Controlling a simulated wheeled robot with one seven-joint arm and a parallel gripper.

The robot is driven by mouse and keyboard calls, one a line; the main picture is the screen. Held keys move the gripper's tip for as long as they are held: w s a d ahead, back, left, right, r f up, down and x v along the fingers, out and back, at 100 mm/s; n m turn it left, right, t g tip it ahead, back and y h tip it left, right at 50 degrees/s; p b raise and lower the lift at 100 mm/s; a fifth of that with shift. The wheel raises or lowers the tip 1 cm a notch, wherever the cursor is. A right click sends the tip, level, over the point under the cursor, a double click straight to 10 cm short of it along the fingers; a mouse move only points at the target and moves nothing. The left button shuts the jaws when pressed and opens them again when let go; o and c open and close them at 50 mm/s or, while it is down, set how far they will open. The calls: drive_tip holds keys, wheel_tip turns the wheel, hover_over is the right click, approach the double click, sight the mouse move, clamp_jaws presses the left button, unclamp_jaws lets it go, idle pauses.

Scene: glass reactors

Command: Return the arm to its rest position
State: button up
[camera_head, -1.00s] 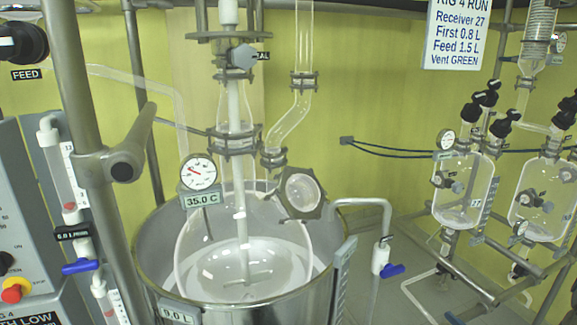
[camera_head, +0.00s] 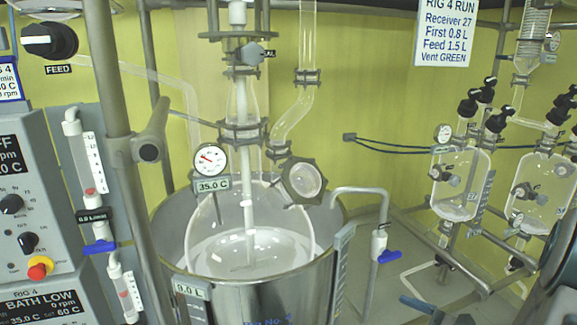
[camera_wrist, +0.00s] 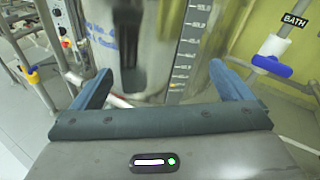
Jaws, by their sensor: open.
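My gripper (camera_wrist: 162,78) is open and empty in the wrist view, its two blue-grey fingers wide apart. Behind the gap stands the steel bath vessel (camera_wrist: 135,50) with a level scale. In the head view part of my gripper (camera_head: 430,310) shows at the lower right edge, with a dark part of my arm beside it. It is to the right of the bath vessel (camera_head: 250,295), which holds a glass reactor (camera_head: 205,240). I see nothing held; whether a finger is close to the vessel wall cannot be told.
Two glass receivers (camera_head: 455,190) hang on a frame at right. A control panel (camera_head: 30,215) stands at left.

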drive_tip(key=s+a+r+n+g+h, duration=0.3)
drive_tip(key=s+a+r+n+g, duration=0.1)
drive_tip(key=s+a+n+g, duration=0.85)
drive_tip(key=s+d+r+n+t+h, duration=0.1)
drive_tip(key=d+r+n+t+h, duration=0.2)
drive_tip(key=r+n+t+h, duration=0.2)
drive_tip(key=r+n+h, duration=0.1)
drive_tip(key=n+h, duration=0.2)
drive_tip(key=n, duration=0.4)
drive_tip(key=shift+s+h, duration=0.15)
drive_tip(key=shift+h, duration=0.15)
